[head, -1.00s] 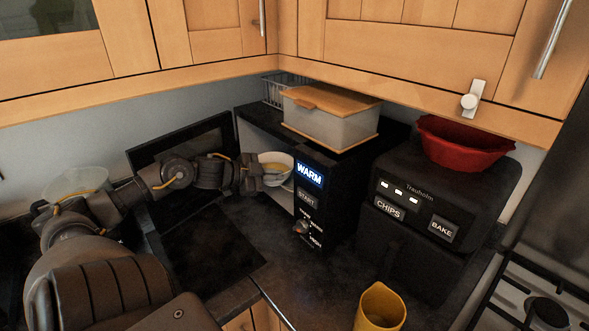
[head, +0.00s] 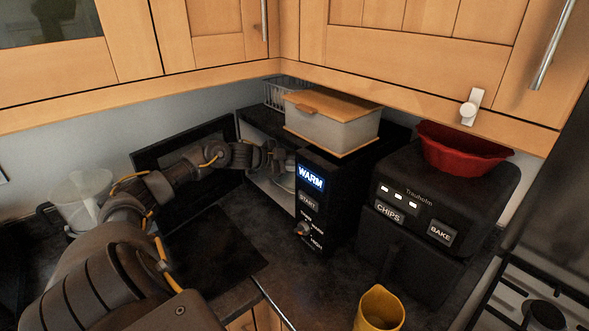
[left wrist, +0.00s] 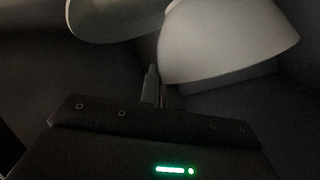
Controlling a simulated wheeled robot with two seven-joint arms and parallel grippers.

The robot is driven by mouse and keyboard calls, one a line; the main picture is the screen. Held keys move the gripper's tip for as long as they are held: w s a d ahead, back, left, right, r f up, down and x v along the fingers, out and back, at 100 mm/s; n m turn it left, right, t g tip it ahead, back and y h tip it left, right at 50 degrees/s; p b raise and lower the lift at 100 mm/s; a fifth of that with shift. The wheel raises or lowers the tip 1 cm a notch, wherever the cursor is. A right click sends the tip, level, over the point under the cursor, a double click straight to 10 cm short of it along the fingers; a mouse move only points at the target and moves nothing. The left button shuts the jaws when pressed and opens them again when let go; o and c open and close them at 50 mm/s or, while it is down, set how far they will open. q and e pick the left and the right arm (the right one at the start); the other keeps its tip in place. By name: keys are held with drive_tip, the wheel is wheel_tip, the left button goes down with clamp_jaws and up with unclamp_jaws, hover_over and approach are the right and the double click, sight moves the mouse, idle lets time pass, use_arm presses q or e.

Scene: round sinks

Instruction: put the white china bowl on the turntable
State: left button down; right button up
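The white china bowl (left wrist: 235,40) fills the upper right of the left wrist view, tilted there. In the head view only a pale sliver of the bowl (head: 288,181) shows inside the open microwave, behind my gripper. My left gripper (head: 284,166) reaches through the microwave's opening. In the left wrist view its fingers (left wrist: 156,86) are close together at the bowl's edge and look shut on it. A second pale rounded shape (left wrist: 112,20) shows at the upper left; I cannot tell what it is. The turntable is not clearly visible. My right gripper is not in view.
The microwave's control panel (head: 311,205) reads WARM; its dark door (head: 184,143) stands open at the left. A lidded box (head: 332,124) and wire basket sit on top. A black fryer (head: 443,205) carrying a red bowl (head: 459,146) and a yellow mug (head: 379,308) stand right.

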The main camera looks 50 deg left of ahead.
use_arm(q)
wheel_tip(320, 180, down, 3)
drive_tip(key=shift+r+p, duration=0.2)
drive_tip(key=shift+p, duration=0.65)
drive_tip(key=shift+f, duration=0.35)
drive_tip(key=shift+f, duration=0.2)
drive_tip(key=c, duration=1.6)
unclamp_jaws()
